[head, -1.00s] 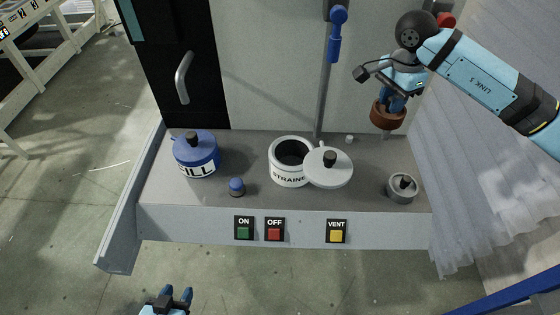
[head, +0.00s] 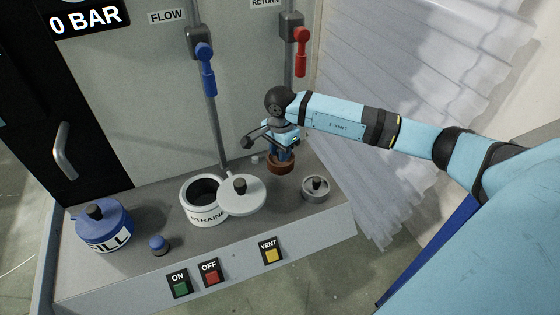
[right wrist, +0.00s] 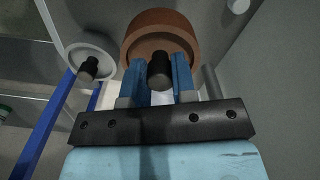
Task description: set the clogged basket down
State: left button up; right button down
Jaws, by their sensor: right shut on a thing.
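The clogged basket (head: 281,163) is a rust-brown round cup. My right gripper (head: 281,148) is shut on its black knob, which shows between the fingers in the right wrist view (right wrist: 160,68). The basket is upright over the back right of the grey ledge (head: 120,268), at or just above its surface; I cannot tell if it touches. The white strainer pot (head: 204,212) stands open to its left. Its white lid (head: 246,203) leans against or overlaps the pot's right side. A grey basket with a dark knob (head: 316,193) sits at the right. My left gripper is not in view.
A blue FILL pot (head: 104,236) and a small blue knob (head: 158,245) stand at the left. Green, red and yellow buttons (head: 272,256) line the front. Pipes with a blue (head: 207,70) and a red valve handle (head: 301,52) rise behind. Translucent corrugated sheet (head: 385,130) hangs at the right.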

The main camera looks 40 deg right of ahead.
aim_at(280, 164)
notch_tip(280, 164, down, 5)
jog(key=shift+r, duration=0.2)
jog(key=shift+f, duration=0.25)
jog(key=c, duration=0.9)
grip_release()
jog(key=shift+c, duration=0.2)
jog(key=shift+r, duration=0.4)
notch_tip(280, 164, up, 12)
jog(key=shift+f+b, duration=0.25)
jog(key=shift+b, duration=0.4)
